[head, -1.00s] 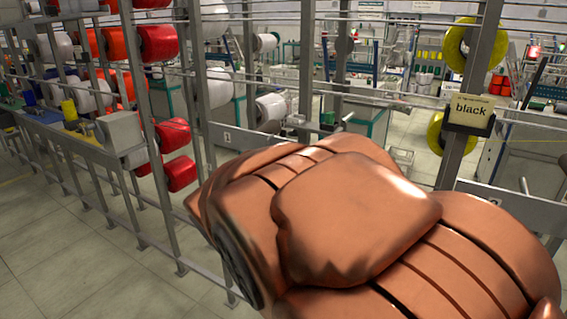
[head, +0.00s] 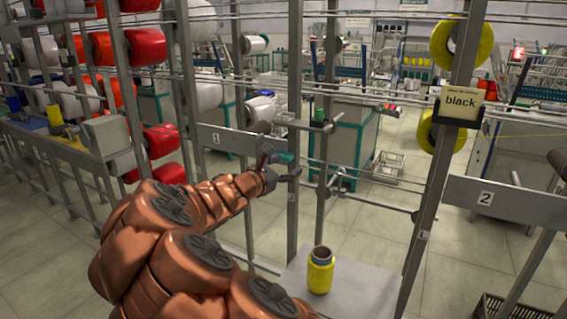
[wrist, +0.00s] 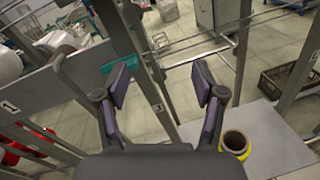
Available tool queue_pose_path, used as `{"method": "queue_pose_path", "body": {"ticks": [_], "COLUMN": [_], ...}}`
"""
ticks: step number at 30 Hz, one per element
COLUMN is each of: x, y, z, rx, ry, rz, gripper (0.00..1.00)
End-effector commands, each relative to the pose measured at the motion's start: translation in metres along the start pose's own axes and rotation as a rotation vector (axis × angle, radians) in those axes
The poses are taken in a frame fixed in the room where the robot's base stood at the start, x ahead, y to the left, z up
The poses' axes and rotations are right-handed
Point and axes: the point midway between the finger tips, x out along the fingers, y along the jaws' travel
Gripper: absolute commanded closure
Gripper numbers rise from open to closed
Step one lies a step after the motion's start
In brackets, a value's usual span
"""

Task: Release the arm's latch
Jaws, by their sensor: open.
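My gripper (head: 284,160) is open and empty in the middle of the head view, in front of a grey upright. In the wrist view its two dark fingers (wrist: 160,80) stand wide apart with nothing between their pads. A thin metal arm (head: 385,203) with a jointed bracket (head: 343,180) runs across the frame just right of my gripper, apart from it. A metal rod (wrist: 195,56) shows beyond the fingers in the wrist view. I cannot tell which small part is the latch.
A yellow thread cone (head: 320,272) stands on a grey shelf (head: 345,297) below right of my gripper. A plate marked 1 (head: 225,141) is behind it, and a plate marked 2 (head: 490,200) is at right. Uprights and stretched threads cross the space. A "black" card (head: 460,103) hangs at right.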

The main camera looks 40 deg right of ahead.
Motion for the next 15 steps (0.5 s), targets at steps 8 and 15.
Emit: {"method": "queue_pose_path", "body": {"ticks": [8,15], "x": [0.009,0.019], "y": [0.043,0.049], "z": [-0.041,-0.045], "rx": [-0.250,-0.276], "ry": [-0.021,-0.022], "rz": [0.131,0.144], "gripper": [0.31,0.31]}}
